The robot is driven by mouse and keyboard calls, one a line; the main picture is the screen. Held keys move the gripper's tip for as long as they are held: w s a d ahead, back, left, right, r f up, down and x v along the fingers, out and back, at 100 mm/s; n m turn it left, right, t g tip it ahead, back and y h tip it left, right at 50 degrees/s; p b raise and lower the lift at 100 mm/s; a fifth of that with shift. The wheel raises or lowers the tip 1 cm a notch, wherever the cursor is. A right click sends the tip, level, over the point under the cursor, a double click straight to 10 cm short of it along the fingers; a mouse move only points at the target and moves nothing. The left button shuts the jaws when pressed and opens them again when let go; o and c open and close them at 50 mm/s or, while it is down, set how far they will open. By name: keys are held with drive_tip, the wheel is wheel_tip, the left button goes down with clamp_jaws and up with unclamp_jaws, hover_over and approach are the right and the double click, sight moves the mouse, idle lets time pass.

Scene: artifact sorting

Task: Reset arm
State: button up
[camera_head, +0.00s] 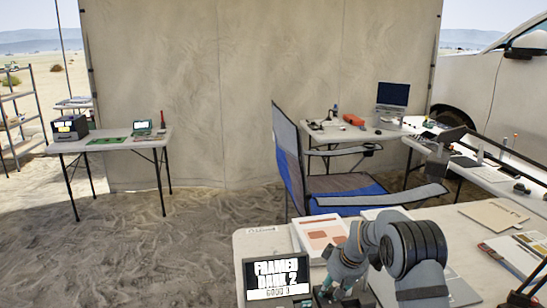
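My arm rises at the lower right over the near table (250,240), with a large dark ribbed joint and grey links. It bends down to the left, and my gripper (333,291) is low over the near table, just right of a small screen (277,278). The gripper is small and partly cut off by the bottom edge. Its fingers are not clear, so I cannot tell whether it is open, shut or holding anything.
Papers (322,236) and a folder (494,215) lie on the near table. A blue and grey folding chair (345,187) stands behind it. A laptop (391,98) is on the back table. A left table (110,144) holds a dark box (69,127). Sandy ground between is open.

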drive_tip(key=v, duration=1.2)
drive_tip(key=x, duration=1.2)
drive_tip(key=shift+a, duration=0.1)
drive_tip(key=shift+s+m+h+p, duration=0.1)
drive_tip(key=shift+m+h+p, duration=0.4)
drive_tip(key=shift+m, duration=0.6)
drive_tip(key=shift+a+f+m, duration=0.1)
drive_tip(key=shift+f+m, duration=0.05)
drive_tip(key=shift+m, duration=0.45)
drive_tip(key=m+h+b, duration=0.1)
drive_tip(key=m, duration=0.2)
drive_tip(key=shift+a+h, duration=0.15)
drive_tip(key=shift+h, duration=0.15)
drive_tip(key=m+h, duration=0.1)
drive_tip(key=m, duration=0.2)
drive_tip(key=shift+a, duration=0.1)
drive_tip(key=shift+w+r+m+h+p, duration=0.1)
drive_tip(key=shift+r+m+h+p, duration=0.1)
drive_tip(key=shift+m+p, duration=0.3)
drive_tip(key=shift+w+r+m+h+p, duration=0.1)
drive_tip(key=shift+m+h+p, duration=0.1)
drive_tip(key=shift+m+p, duration=0.3)
drive_tip(key=shift+s+a+r+m, duration=0.1)
drive_tip(key=shift+a+r+m, duration=0.05)
drive_tip(key=shift+r+m, duration=0.2)
drive_tip(key=v, duration=0.8)
drive_tip(key=shift+g+b, duration=0.3)
drive_tip(key=shift+b, duration=0.15)
drive_tip(key=shift+r, duration=0.1)
